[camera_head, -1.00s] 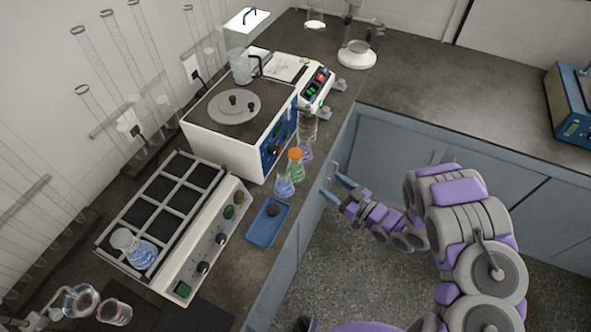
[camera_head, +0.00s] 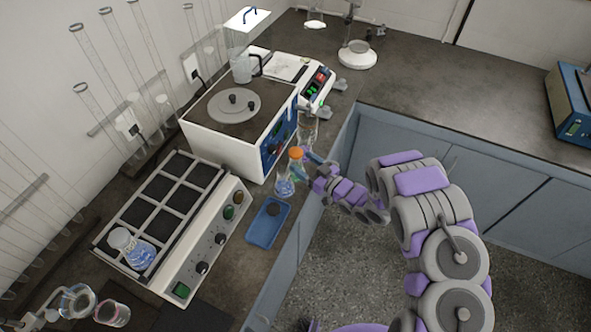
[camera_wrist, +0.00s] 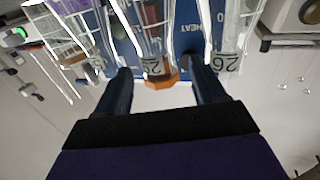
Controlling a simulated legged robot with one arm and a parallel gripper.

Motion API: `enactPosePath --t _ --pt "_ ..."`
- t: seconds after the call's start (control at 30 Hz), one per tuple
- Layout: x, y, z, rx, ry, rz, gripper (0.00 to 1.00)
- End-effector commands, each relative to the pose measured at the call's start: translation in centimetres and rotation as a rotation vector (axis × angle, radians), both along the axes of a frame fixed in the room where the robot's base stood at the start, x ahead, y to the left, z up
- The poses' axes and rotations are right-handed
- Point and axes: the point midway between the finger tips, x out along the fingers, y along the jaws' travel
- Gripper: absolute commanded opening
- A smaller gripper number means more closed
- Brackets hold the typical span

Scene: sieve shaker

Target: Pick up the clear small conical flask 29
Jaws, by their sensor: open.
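A tall clear flask (camera_head: 308,128) stands at the bench's front edge beside the white heated bath in the head view. My gripper (camera_head: 306,165) is at the flask row, beside the orange-capped flask (camera_head: 295,154). In the wrist view my gripper (camera_wrist: 165,82) is open, its fingers on either side of the orange cap (camera_wrist: 162,82). No contact is clear. The purple flask is mostly hidden.
The white bath (camera_head: 225,140) stands behind the row. Another vessel (camera_wrist: 65,38) is at upper left in the wrist view. Open floor lies to the right.

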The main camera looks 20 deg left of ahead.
Motion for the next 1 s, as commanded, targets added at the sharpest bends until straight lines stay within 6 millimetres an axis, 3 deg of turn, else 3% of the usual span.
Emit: enactPosePath --t 0.3,0.53,1.0 --pt "1.8 3.8 -0.5 0.001 0.0 0.001 0.7" --pt "2.0 4.0 -0.3 0.001 0.001 0.0 0.7" --pt "2.0 4.0 -0.4 0.001 0.001 0.0 0.26"
